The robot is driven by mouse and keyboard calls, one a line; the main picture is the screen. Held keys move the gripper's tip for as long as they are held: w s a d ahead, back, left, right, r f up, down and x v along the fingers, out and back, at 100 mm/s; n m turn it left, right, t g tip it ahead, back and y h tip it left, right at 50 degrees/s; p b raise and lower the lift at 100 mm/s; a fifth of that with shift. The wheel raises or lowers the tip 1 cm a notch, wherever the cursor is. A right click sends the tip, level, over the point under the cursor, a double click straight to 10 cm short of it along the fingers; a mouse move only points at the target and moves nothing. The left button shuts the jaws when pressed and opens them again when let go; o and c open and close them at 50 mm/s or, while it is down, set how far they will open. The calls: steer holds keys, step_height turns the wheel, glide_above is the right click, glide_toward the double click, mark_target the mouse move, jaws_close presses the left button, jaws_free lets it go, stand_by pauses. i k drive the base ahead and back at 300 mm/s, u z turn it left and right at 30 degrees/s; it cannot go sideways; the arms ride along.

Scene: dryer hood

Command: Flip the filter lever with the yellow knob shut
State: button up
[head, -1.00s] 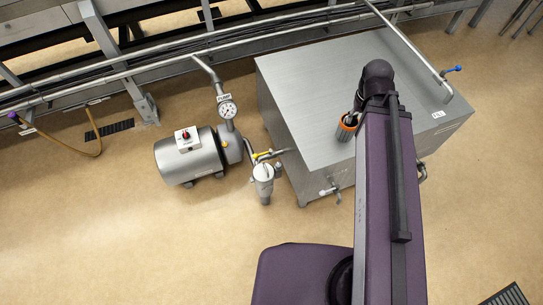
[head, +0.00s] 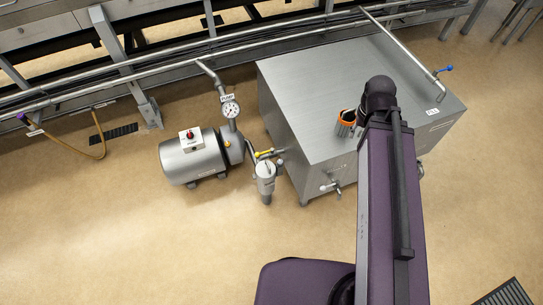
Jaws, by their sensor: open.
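A yellow-knobbed lever (head: 264,153) sits on the pipe just above the small upright grey filter housing (head: 266,178). It lies between the pump and the steel tank; at this size I cannot tell its exact angle. My gripper (head: 346,123) shows only in part, as an orange and dark end beside my purple arm, over the tank's front edge. It is open and holds nothing that I can see. It is to the right of the lever and apart from it in the picture. The rest of it is hidden behind my arm.
A round gauge (head: 230,109) rises above the grey pump motor (head: 192,157). A pipe rail runs along the back. The floor (head: 160,250) in front is clear.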

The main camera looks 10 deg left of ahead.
mark_target(257, 154)
steer(key=z, duration=0.4)
steer(key=k, duration=0.1)
steer(key=u, duration=1.2)
steer(key=i, duration=1)
steer(key=z, duration=5.1)
steer(key=i, duration=0.1)
steer(key=u, duration=3.65)
